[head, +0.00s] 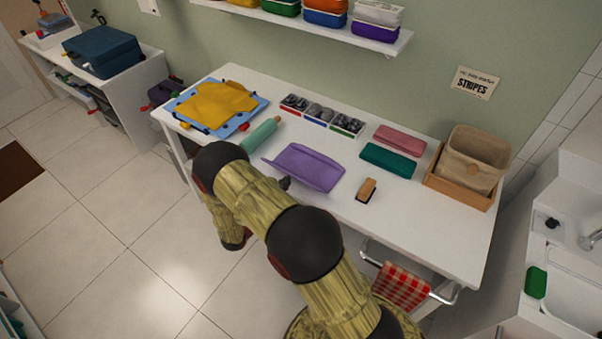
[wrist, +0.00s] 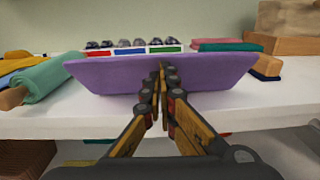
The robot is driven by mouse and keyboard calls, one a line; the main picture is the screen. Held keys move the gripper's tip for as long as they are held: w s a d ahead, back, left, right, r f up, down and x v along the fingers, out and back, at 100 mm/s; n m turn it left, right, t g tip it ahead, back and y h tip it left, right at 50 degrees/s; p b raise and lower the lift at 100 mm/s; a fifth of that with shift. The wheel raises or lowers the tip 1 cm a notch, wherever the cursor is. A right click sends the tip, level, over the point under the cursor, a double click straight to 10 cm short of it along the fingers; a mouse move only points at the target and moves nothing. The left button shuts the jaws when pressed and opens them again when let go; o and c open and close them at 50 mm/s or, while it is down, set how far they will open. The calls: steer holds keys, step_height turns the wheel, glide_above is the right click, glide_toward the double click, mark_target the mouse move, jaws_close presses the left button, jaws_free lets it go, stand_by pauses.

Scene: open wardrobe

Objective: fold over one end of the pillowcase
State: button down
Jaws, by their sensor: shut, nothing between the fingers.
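The purple cloth (head: 306,167), which I take as the pillowcase, lies near the front edge of the white table. Its near edge looks turned up in the head view. In the wrist view the purple cloth (wrist: 110,72) spans the middle as a broad band, right behind the fingers. My gripper (wrist: 161,88) is shut and empty, pointing at the middle of its near side. I cannot tell whether the fingertips touch it. In the head view my gripper (head: 284,183) is small and dark at the cloth's near left edge, partly hidden by my arm.
A teal rolled cloth (head: 261,134) lies left of the purple one. A brush (head: 366,190), a green folded cloth (head: 388,160) and a pink one (head: 400,140) lie to the right. Parts bins (head: 320,115) stand behind. A wooden tray (head: 462,193) holds a beige basket (head: 470,160).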

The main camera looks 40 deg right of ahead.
steer(key=shift+w+d+r+p, duration=0.2)
steer(key=shift+d+r, duration=0.35)
steer(key=shift+d, duration=0.15)
steer(key=shift+w+d+r+p, duration=0.25)
steer(key=shift+d+r, duration=0.3)
steer(key=shift+d, duration=0.1)
steer(key=shift+w+d+r+p, duration=0.2)
steer(key=shift+d+r, duration=0.35)
steer(key=shift+d, duration=0.15)
steer(key=shift+r+x, duration=0.15)
steer(key=shift+x, duration=0.55)
steer(key=shift+r+x, duration=0.1)
steer(key=shift+x, duration=0.55)
steer(key=shift+b+x, duration=0.65)
steer(key=shift+x, duration=0.8)
steer(key=shift+f, duration=0.15)
steer(key=shift+s+a+r+p, duration=0.25)
steer(key=shift+a+r+p, duration=0.35)
steer(key=shift+a+r, duration=0.25)
steer(key=shift+s+a+r+p, duration=0.3)
steer(key=shift+a+r+p, duration=0.3)
steer(key=shift+a+r, duration=0.2)
steer(key=shift+s+a+r+p, duration=0.25)
steer(key=shift+a+r+p, duration=0.35)
steer(key=shift+a+r, duration=0.25)
steer(key=shift+d, duration=0.1)
